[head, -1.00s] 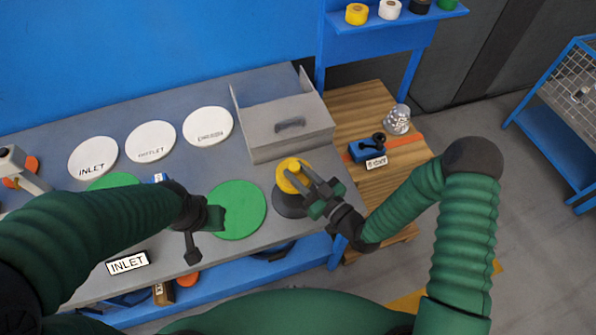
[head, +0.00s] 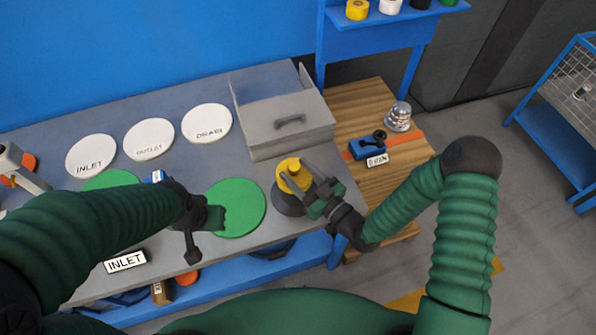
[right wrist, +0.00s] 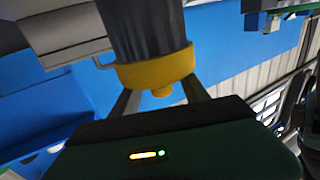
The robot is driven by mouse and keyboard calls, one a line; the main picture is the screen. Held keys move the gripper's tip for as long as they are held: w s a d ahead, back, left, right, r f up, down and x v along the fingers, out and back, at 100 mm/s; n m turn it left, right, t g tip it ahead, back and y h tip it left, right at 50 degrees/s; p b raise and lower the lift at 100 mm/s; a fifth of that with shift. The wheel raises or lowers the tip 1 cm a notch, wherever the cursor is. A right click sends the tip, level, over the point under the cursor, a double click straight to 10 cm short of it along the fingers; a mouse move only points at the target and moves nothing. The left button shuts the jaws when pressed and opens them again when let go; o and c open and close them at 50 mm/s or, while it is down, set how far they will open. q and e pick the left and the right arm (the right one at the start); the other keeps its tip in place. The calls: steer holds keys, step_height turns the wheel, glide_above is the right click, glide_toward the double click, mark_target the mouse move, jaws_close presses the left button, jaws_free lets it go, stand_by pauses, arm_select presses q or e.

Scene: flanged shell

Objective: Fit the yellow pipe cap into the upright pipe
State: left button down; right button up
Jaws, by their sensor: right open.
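The yellow pipe cap (head: 294,176) sits at the top end of the upright dark pipe, above a dark round flange (head: 289,203). In the right wrist view the yellow cap (right wrist: 155,70), with a small knob, meets the end of the dark grey pipe (right wrist: 146,30). I see no clear gap, but cannot tell how deep it sits. My right gripper (head: 296,170) is open, its fingers on either side of the cap, and they also show in the right wrist view (right wrist: 160,98). My left gripper (head: 191,245) hangs over the bench's front, away from the cap; its jaw state is unclear.
A green disc (head: 236,208) lies left of the pipe. White labelled discs (head: 149,139) lie behind. A grey box (head: 288,122) stands behind the pipe. A wooden table (head: 405,150) to the right holds a blue block (head: 367,146) and a silver domed part (head: 397,117).

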steer(key=shift+s+d+f, duration=0.1)
steer(key=shift+s+d, duration=0.2)
steer(key=shift+s, duration=0.05)
steer(key=b+v, duration=0.1)
steer(key=v, duration=1.5)
steer(key=shift+w, duration=0.1)
